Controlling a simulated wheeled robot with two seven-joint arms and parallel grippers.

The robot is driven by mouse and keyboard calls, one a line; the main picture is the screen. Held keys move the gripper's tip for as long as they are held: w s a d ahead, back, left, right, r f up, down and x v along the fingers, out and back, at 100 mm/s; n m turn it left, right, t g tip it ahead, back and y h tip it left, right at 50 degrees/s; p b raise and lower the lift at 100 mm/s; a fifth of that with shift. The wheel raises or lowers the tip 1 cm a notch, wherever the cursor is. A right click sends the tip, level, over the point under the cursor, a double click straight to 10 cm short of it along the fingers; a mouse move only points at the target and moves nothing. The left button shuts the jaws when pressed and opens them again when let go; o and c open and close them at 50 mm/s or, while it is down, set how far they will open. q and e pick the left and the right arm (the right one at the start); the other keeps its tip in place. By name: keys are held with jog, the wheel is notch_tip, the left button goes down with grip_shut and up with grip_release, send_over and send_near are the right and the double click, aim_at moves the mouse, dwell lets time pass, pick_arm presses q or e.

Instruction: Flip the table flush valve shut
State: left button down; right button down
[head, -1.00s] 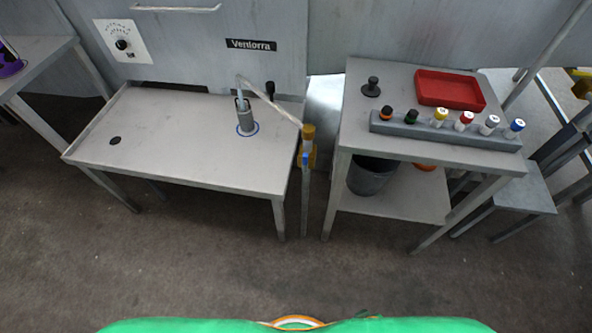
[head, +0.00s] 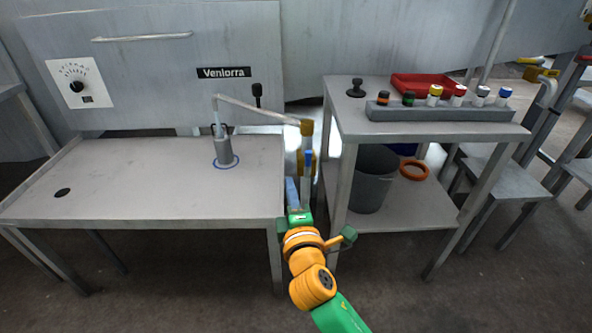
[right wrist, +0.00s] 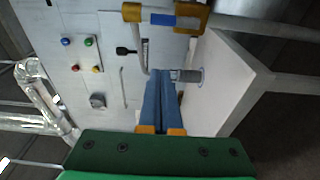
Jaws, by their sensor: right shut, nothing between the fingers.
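A pipe with yellow fittings (head: 307,128) and a blue lever-like part (head: 308,162) stands at the right edge of the grey table (head: 130,175); I take this as the flush valve. In the right wrist view, the blue part (right wrist: 175,20) lies along the pipe between yellow ends. Its exact lever angle is unclear. A grey spout reaches from the pipe to a grey cylinder (head: 223,150) on the table. My right gripper (head: 298,185) is shut and empty, just below and beside the blue part. Its blue fingers (right wrist: 160,75) point ahead. My left gripper is out of view.
A black lever (head: 257,92) and a dial panel (head: 78,85) are on the machine wall. A second table (head: 390,120) stands close on the right, with a rack of capped cylinders (head: 440,113) and a red tray (head: 430,83). A bucket (head: 372,180) is below. The gap between tables is narrow.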

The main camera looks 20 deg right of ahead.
aim_at(308, 163)
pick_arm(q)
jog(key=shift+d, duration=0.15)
pick_arm(e)
jog(key=shift+w, duration=0.15)
